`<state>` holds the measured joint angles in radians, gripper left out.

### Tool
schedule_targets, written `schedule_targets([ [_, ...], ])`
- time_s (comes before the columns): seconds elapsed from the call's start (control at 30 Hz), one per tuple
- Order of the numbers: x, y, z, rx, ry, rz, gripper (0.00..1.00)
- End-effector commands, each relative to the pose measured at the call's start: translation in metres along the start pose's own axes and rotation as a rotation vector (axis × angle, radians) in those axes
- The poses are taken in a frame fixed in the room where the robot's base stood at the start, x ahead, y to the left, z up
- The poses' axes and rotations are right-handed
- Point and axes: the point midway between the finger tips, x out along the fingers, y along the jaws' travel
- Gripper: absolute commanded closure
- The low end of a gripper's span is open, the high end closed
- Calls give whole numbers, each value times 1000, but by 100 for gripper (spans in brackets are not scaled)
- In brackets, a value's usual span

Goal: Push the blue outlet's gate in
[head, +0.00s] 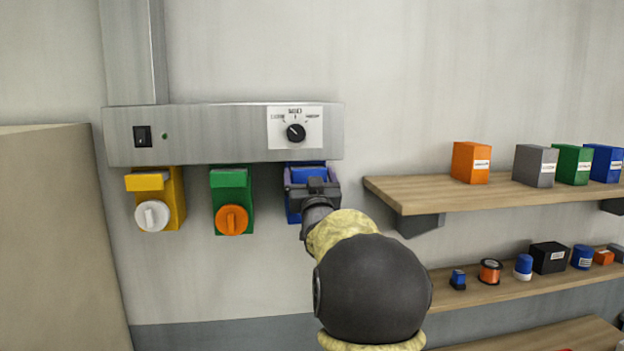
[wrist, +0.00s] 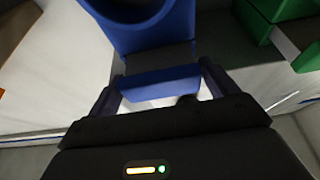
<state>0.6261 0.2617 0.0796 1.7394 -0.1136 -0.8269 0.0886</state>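The blue outlet (head: 292,216) hangs under the right end of a metal box, mostly hidden behind my gripper in the head view. In the wrist view its blue body (wrist: 160,28) with a round opening is at the top. A flat blue gate (wrist: 158,80) shows below it, standing out toward me. My gripper (head: 311,184) is up at the outlet. In the wrist view its two dark fingers (wrist: 160,88) are wide apart, one on each side of the gate, close to its edges. Whether they touch it I cannot tell.
A green outlet (head: 220,212) with an orange knob and a yellow outlet (head: 174,196) with a white knob hang to the left. The metal box (head: 220,133) carries a dial and switch. Shelves (head: 470,196) with boxes stand right; a beige cabinet (head: 60,240) stands left.

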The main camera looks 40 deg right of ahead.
Motion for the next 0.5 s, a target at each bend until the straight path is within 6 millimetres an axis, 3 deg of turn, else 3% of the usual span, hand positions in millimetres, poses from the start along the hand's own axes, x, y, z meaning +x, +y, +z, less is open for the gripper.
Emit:
schedule_targets([
  [0.5,-10,2,3,-1,-1,3,2],
])
